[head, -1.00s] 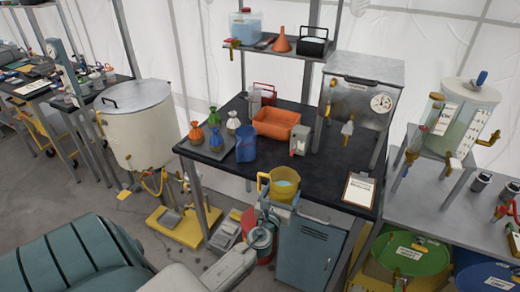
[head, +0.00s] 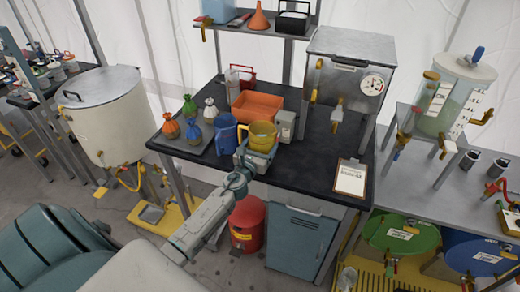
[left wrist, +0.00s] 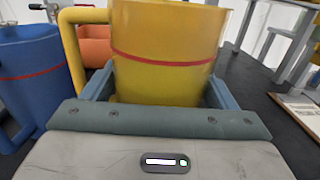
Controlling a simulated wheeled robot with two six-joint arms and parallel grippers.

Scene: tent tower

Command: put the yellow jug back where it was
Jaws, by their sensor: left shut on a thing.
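The yellow jug (head: 262,136) is upright over the black table, right of the blue jug (head: 226,133) and in front of the orange tray. My left gripper (head: 257,155) is shut on the yellow jug, reaching in from the table's front. In the left wrist view the yellow jug (left wrist: 165,50) stands between the two jaws, with a red line around it and its handle to the left. The blue jug (left wrist: 30,75) is close by on the left there. Whether the yellow jug's base touches the table is hidden by the gripper. My right gripper is not in view.
An orange tray (head: 258,106) and a grey box (head: 285,126) are just behind the yellow jug. Several small tied bags stand on a board to the left. A clipboard (head: 352,178) lies at the right; the black tabletop (head: 310,165) between is clear.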

